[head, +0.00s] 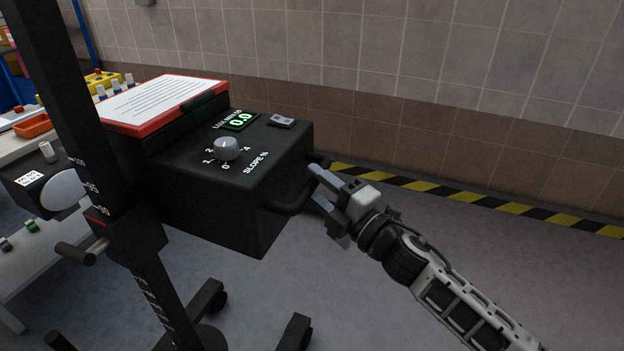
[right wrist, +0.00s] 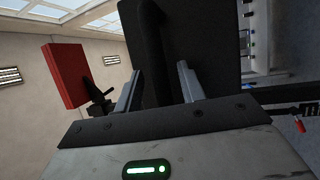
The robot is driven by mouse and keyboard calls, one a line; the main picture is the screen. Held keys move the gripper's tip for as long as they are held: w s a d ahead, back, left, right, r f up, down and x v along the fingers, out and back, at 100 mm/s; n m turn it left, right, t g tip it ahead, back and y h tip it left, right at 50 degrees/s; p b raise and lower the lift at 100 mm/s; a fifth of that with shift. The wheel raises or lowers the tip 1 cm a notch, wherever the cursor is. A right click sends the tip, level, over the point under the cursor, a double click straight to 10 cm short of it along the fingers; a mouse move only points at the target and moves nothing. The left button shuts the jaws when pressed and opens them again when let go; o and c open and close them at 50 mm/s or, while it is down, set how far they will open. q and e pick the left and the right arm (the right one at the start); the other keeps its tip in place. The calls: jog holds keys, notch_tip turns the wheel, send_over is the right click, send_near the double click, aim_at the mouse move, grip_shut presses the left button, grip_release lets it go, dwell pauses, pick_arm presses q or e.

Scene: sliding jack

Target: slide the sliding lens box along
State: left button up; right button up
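The sliding lens box (head: 215,205) is a large black box beside a black upright column with a printed scale. A pale round lens (head: 66,190) shows on its left end. Its top has a grey knob, a green display reading 0.0 and a small switch. A black bar handle (head: 298,197) sticks out of its right side. My right gripper (head: 319,187) is at this handle. In the right wrist view the handle bar (right wrist: 153,45) runs between the two spread fingers, with a gap visible on each side. My left gripper is not in view.
A red-framed paper sheet (head: 165,100) lies on top of the box at the back left. A cluttered workbench (head: 45,255) stands at the left. The stand has wheeled feet (head: 207,297). Grey floor is clear to the right, up to a yellow-black striped wall edge (head: 470,195).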

jog(key=shift+x, duration=0.8)
